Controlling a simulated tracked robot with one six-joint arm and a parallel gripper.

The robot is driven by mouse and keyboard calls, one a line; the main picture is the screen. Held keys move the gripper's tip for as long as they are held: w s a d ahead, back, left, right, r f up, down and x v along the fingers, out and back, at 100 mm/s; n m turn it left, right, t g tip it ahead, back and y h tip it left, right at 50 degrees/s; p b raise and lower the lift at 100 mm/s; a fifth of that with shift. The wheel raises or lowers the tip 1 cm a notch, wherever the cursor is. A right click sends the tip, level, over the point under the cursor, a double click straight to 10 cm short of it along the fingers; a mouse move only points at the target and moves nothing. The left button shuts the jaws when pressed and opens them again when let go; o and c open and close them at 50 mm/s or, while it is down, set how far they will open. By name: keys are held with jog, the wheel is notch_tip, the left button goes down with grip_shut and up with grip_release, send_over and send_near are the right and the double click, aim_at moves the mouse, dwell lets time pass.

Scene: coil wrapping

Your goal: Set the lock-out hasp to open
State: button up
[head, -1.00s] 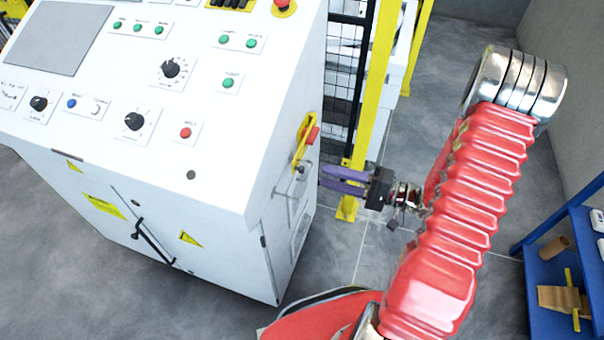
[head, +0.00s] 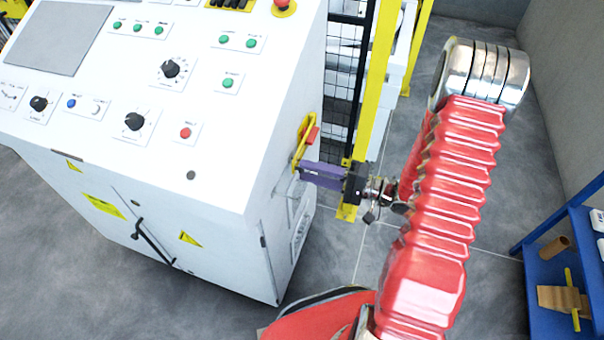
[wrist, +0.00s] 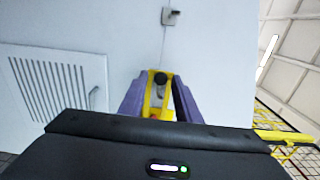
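The yellow lock-out hasp (head: 299,151) is on the right side wall of the white cabinet, with a red part (head: 312,134) beside it. In the wrist view the hasp (wrist: 158,94) appears as a yellow strip with a dark round knob at its far end. My gripper (head: 303,170) has its purple fingers at the lower end of the hasp. In the wrist view my gripper (wrist: 161,82) is open, with one finger on each side of the hasp. I cannot tell whether either finger touches it. The hasp's near end is partly hidden behind my gripper body.
The white cabinet (head: 220,225) carries a sloped panel of knobs and buttons. A yellow post (head: 376,80) and black mesh fence stand behind my gripper. A blue shelf (head: 560,275) is at the right. In the wrist view a vent (wrist: 50,85) is at left.

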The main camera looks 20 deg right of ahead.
grip_shut()
dwell(0.3)
